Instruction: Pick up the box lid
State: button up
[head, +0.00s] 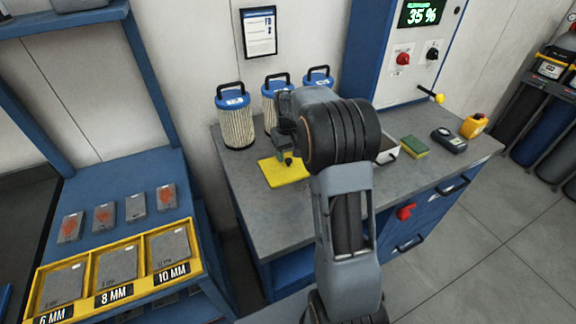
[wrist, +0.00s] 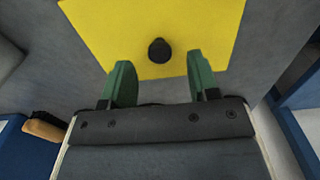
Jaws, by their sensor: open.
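The box lid (head: 284,174) is a flat yellow square plate lying on the grey worktop. In the wrist view the lid (wrist: 110,30) fills the upper middle and has a round black knob (wrist: 159,51) near its centre. My gripper (head: 288,159) is over the lid in the head view. In the wrist view my gripper (wrist: 159,66) is open, with its two green fingers apart. The knob shows between the fingertips and slightly beyond them, touching neither. The gap in height between fingertips and lid is hard to tell. My arm hides part of the worktop in the head view.
Blue-topped filter cartridges (head: 235,118) stand at the back of the worktop (head: 262,222). A pale open box (head: 388,150), partly hidden by my arm, a green-and-yellow sponge (head: 414,147), a dark meter (head: 449,140) and a yellow item (head: 474,125) are to the right.

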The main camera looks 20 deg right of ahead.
aim_at(289, 164)
jog(key=shift+f, duration=1.25)
jog(key=c, duration=1)
